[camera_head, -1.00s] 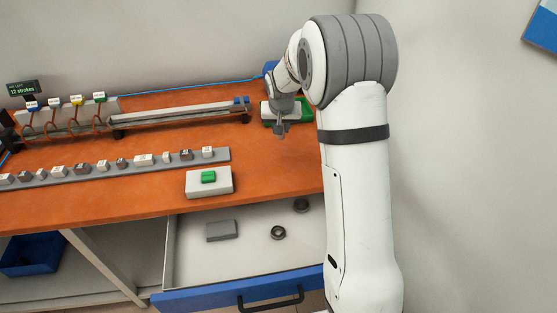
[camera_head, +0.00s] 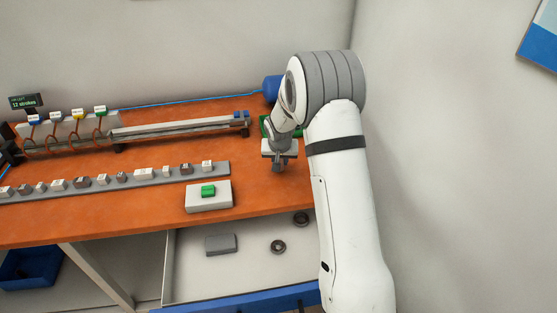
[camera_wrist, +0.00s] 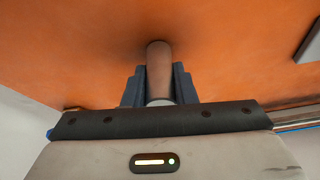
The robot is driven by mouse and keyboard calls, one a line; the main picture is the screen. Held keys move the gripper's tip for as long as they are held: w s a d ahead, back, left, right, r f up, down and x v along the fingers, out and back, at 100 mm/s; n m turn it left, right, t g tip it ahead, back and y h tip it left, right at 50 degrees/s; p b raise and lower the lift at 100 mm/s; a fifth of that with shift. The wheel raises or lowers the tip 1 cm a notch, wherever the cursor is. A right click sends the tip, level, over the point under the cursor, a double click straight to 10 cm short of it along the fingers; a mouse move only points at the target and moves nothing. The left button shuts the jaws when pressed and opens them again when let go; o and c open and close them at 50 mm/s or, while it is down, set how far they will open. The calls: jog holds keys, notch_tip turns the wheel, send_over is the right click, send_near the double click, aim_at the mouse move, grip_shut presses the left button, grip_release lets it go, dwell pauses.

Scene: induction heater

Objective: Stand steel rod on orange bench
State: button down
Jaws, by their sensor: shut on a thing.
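My gripper (camera_head: 281,164) is low over the right part of the orange bench (camera_head: 120,213). In the wrist view my gripper (camera_wrist: 159,88) is shut on the steel rod (camera_wrist: 158,68), a round grey-brown bar between the two dark fingers. The rod points away from the palm toward the orange surface. Its far end is close to the bench, with a soft shadow around it; I cannot tell whether it touches. In the head view the rod is too small to make out clearly at the fingertips.
A white block with a green top (camera_head: 208,194) sits left of my gripper. A grey rack (camera_head: 130,176) with several small parts lies further left, with a rail (camera_head: 180,129) behind. A green-edged item (camera_head: 265,125) is partly hidden behind my arm. The drawer (camera_head: 200,275) below is open.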

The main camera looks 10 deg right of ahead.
jog(key=shift+f, duration=0.15)
jog(key=c, duration=1.2)
grip_release()
jog(key=s+r, duration=1.3)
jog(key=r, duration=0.3)
jog(key=s+n, duration=0.1)
jog(key=s, duration=0.7)
jog(key=s+r+g, duration=0.1)
jog(key=s, duration=0.7)
jog(key=s+r+n+y+b, duration=0.1)
jog(key=s, duration=0.8)
jog(key=shift+s+a+r+n+g, duration=0.1)
jog(key=shift+a+n+g, duration=0.15)
jog(key=shift+n+g, duration=0.05)
